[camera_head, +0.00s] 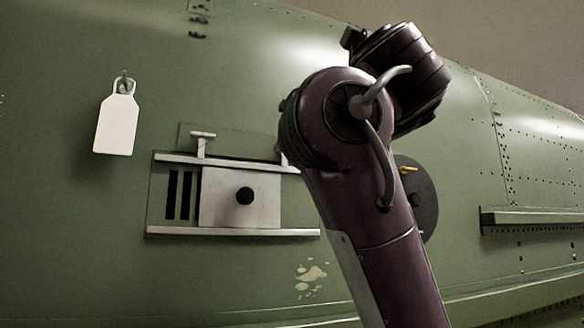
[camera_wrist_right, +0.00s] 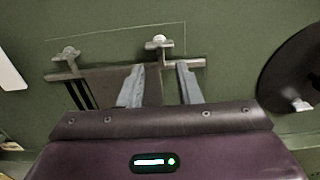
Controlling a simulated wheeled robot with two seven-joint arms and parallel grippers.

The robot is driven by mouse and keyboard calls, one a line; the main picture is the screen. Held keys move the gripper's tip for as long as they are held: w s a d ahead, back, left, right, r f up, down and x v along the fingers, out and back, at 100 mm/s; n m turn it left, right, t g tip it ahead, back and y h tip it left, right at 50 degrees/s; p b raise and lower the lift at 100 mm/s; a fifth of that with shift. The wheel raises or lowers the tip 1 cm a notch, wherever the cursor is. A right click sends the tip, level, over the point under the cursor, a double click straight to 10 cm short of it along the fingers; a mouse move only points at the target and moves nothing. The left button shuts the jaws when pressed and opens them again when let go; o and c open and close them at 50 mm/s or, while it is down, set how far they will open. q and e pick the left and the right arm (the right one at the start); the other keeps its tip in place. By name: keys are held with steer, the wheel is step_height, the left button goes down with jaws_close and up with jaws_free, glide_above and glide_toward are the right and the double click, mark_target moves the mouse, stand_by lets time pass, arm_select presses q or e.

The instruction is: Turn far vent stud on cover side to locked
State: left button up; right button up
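The vent on the green fuselage has a pale sliding cover (camera_head: 225,197) with a black knob (camera_head: 245,196), between two pale rails, with dark slots (camera_head: 180,195) open at its left. A T-shaped stud (camera_head: 202,144) stands above the upper rail at left, its bar level. A second stud (camera_head: 284,158) is mostly hidden behind my right arm. In the right wrist view both show: the left stud (camera_wrist_right: 69,53) and the right stud (camera_wrist_right: 158,45). My right gripper (camera_wrist_right: 162,67) is open, its fingers apart just below the right stud, which looks not gripped. My left gripper is out of view.
A white tag (camera_head: 117,124) hangs from a hook at left. A round dark disc (camera_head: 418,200) with a yellow handle is partly behind my right arm. A ledge (camera_head: 530,217) juts out at far right. The skin around the left stud is clear.

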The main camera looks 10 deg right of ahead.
arm_select(q)
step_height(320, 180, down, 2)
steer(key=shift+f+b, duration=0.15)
steer(key=shift+b, duration=0.55)
arm_select(e)
steer(key=s, duration=0.3)
steer(key=shift+s+d, duration=0.1)
steer(key=shift+d, duration=0.15)
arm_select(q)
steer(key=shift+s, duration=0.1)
